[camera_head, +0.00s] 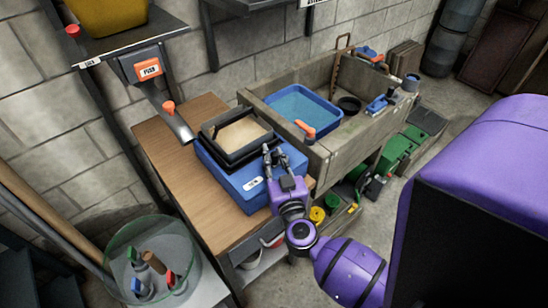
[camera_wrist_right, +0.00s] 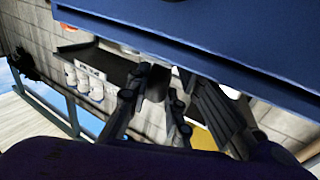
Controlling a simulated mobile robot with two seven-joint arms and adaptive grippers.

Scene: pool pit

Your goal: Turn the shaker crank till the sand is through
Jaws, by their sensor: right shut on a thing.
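The shaker is a blue box (camera_head: 240,182) on a wooden-topped bench. A black-framed sieve tray (camera_head: 212,132) sits on it with tan sand (camera_head: 238,135) inside. My right gripper (camera_head: 272,153) is at the box's right end, its fingers close to the box's upper edge. In the right wrist view the fingers (camera_wrist_right: 178,92) are below the blue box, with a dark part between them. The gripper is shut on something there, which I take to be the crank. The crank itself is mostly hidden by the fingers. My left gripper is not in view.
A wooden trough (camera_head: 325,150) with a blue basin (camera_head: 300,105) stands right of the shaker. A chute (camera_head: 168,115) with an orange knob comes down at the bench's back left. A clear bin (camera_head: 150,262) of bottles stands at front left.

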